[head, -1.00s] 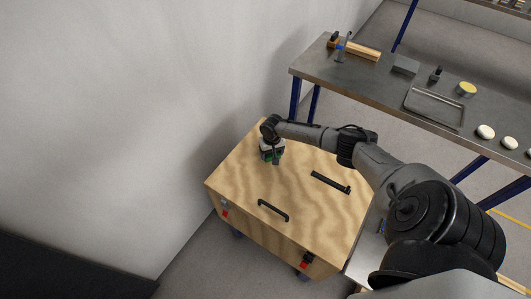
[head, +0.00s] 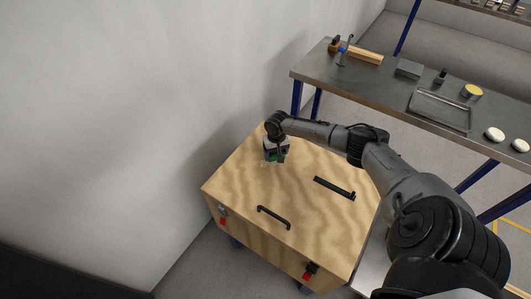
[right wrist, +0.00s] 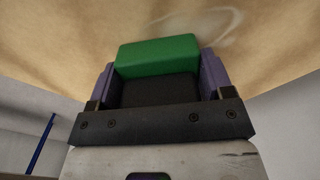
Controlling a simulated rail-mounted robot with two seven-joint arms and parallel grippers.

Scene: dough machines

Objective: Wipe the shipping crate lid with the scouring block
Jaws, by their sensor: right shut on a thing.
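The shipping crate lid (head: 238,179) is the pale plywood top of the crate in the middle of the head view, with dark handles on it. My right gripper (head: 277,153) is over the far part of the lid, pointing down. In the right wrist view it is shut on the green scouring block (right wrist: 157,52), one purple finger on each side. The block is close to the lid (right wrist: 90,40); whether it touches is hard to tell. A pale ring-like smear (right wrist: 212,28) shows on the lid beside the block. My left gripper is not in view.
A steel workbench (head: 385,85) stands beyond the crate, with a tray (head: 440,110), a grey block (head: 409,68), a yellow-topped tin (head: 473,91) and white rounds (head: 495,134). A grey wall (head: 110,110) is close on the left.

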